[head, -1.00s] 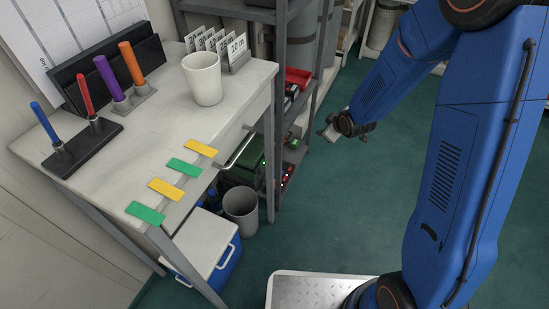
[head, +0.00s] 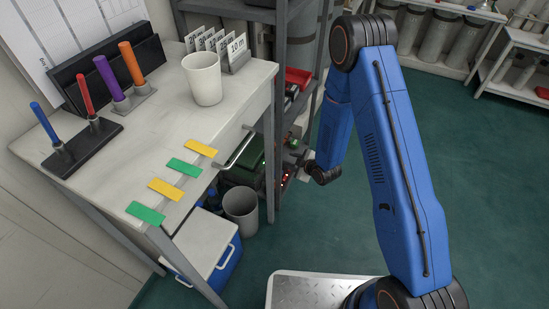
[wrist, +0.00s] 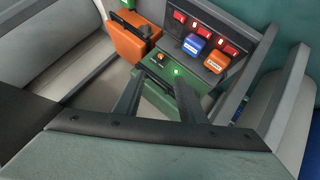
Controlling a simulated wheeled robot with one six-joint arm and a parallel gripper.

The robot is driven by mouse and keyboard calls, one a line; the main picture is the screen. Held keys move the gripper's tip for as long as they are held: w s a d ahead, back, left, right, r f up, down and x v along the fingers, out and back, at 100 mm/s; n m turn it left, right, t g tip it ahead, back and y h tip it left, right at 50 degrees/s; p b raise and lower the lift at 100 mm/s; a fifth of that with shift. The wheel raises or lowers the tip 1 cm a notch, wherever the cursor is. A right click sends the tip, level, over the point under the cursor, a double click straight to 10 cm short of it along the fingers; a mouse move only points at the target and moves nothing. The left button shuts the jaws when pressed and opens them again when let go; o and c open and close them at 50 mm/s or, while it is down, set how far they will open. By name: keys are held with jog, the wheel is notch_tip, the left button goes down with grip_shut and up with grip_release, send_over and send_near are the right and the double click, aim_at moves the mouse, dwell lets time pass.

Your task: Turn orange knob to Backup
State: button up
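In the wrist view a small orange knob (wrist: 161,59) sits on the top of a green box (wrist: 165,78), beside a lit green lamp (wrist: 177,71). Its pointer and any Backup label are too small to read. My gripper (wrist: 159,82) is open and empty, its two fingers apart over the near side of the green box, short of the knob. In the head view my gripper (head: 300,165) is by the shelf rack next to the desk, and the green box (head: 245,155) shows partly behind the desk edge.
The wrist view shows an orange case (wrist: 133,42) left of the green box and a dark panel with red switches (wrist: 205,28), a blue block (wrist: 194,43) and an orange block (wrist: 217,61) beyond. In the head view the desk (head: 150,165) and a grey bin (head: 241,207) stand left; floor is clear at right.

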jog(key=x, duration=1.7)
jog(key=shift+a+f, duration=0.25)
jog(key=shift+f, duration=0.05)
grip_shut()
